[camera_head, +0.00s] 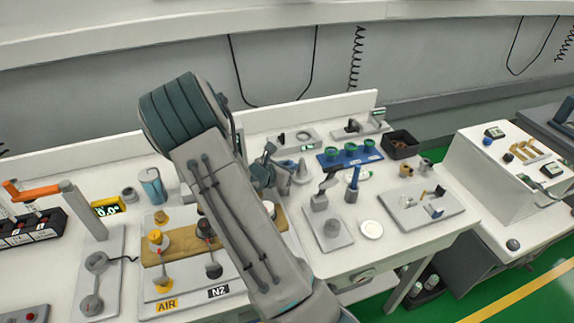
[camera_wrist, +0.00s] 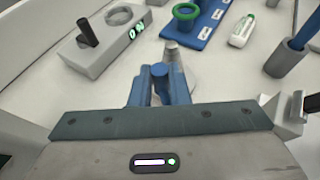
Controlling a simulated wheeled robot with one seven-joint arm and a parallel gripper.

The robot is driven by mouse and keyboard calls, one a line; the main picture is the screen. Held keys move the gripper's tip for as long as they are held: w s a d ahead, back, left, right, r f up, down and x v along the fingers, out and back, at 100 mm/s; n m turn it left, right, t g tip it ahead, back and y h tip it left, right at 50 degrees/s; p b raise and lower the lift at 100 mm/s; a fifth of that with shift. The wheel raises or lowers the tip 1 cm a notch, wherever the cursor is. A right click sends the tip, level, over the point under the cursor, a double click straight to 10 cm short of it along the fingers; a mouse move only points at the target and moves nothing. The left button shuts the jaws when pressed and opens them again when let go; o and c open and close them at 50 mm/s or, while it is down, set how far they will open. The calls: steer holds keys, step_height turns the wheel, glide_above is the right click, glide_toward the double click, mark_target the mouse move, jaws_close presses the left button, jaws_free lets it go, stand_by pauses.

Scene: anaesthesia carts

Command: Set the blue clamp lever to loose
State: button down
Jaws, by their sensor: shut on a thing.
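In the wrist view, the blue clamp lever (camera_wrist: 160,75) appears as a short, round-topped blue piece between the blue fingers of my gripper (camera_wrist: 158,92). The fingers are shut on it from both sides. Its lower part and mount are hidden by my gripper's body, so I cannot tell its setting. In the head view, my gripper (camera_head: 266,166) is down at the back of the white bench, left of a pale grey cone (camera_head: 302,173). My arm covers much of that area, and the lever cannot be made out clearly there.
A grey unit with a black lever and green display (camera_wrist: 110,40) is behind left. A blue rack with green rings (camera_head: 349,155) is to the right. A blue-handled tool stands in a grey holder (camera_head: 351,195). A black bin (camera_head: 401,146) is farther right.

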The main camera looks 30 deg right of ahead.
steer(key=shift+s+d+m+g+h+p, duration=0.15)
steer(key=shift+m+g+p, duration=0.15)
steer(key=shift+m+g, duration=0.2)
steer(key=shift+s+d+m+g+h+p, duration=0.15)
steer(key=shift+m+g+p, duration=0.1)
steer(key=shift+m+g, duration=0.2)
steer(key=shift+a, duration=0.1)
steer(key=c, duration=1.4)
jaws_free()
steer(key=shift+o, duration=0.2)
steer(key=shift+g, duration=0.25)
steer(key=b+v, duration=0.1)
steer(key=v, duration=1.3)
steer(key=shift+s+b, duration=0.1)
steer(key=shift+b, duration=0.2)
